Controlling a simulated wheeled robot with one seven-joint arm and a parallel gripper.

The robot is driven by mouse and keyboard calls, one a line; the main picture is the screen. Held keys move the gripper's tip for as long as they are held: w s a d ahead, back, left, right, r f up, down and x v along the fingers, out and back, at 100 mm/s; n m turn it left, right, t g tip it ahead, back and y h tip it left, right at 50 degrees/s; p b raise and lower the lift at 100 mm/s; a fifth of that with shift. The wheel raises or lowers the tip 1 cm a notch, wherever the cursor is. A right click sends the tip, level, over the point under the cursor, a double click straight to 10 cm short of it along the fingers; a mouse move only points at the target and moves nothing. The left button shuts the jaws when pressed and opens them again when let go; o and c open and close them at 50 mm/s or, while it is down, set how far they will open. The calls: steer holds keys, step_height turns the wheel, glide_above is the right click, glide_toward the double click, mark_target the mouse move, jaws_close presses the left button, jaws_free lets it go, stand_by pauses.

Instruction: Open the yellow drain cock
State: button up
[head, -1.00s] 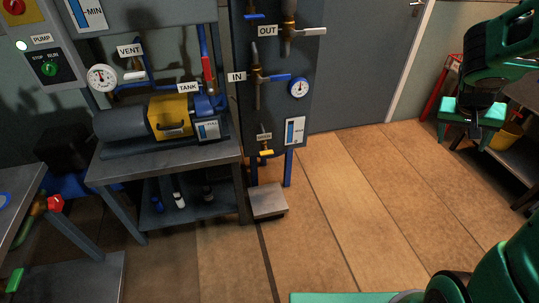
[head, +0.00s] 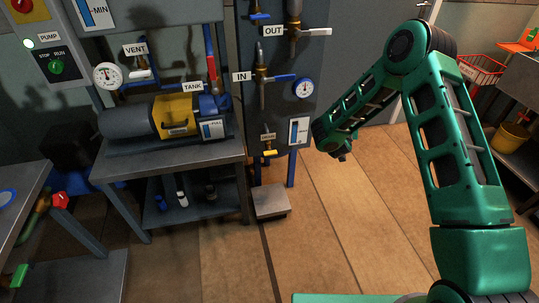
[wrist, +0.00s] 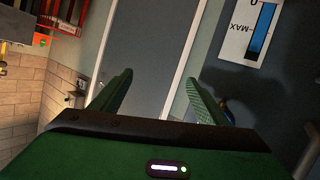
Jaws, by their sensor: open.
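The yellow drain cock (head: 269,153) is low on the dark panel in the head view, under a small DRAIN label (head: 268,136). Its short yellow lever lies roughly level across the brass valve. My gripper (wrist: 160,80) is open and empty in the wrist view, with a grey door behind the gap between its fingers. In the head view my green arm reaches in from the right. Its far end is right of the panel, apart from the drain cock, and the fingers cannot be made out there. The drain cock cannot be made out in the wrist view.
Above the cock are a blue IN lever (head: 283,78), a pressure gauge (head: 304,88) and the OUT valve's white lever (head: 318,32). A level gauge (head: 298,131) is beside it. A grey step (head: 270,202) stands below.

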steer(key=s+a+f+n+t+y, duration=0.2)
steer(key=a+f+y, duration=0.2)
steer(key=a+f, duration=0.8)
steer(key=n+t+y, duration=0.1)
steer(key=n+y, duration=0.1)
steer(key=y, duration=0.2)
glide_toward(271, 155)
steer(key=x, duration=0.4)
steer(key=shift+w, duration=0.1)
steer(key=shift+x, duration=3.55)
steer(key=shift+a+r, duration=0.1)
steer(key=shift+r, duration=0.05)
steer(key=shift+c, duration=0.4)
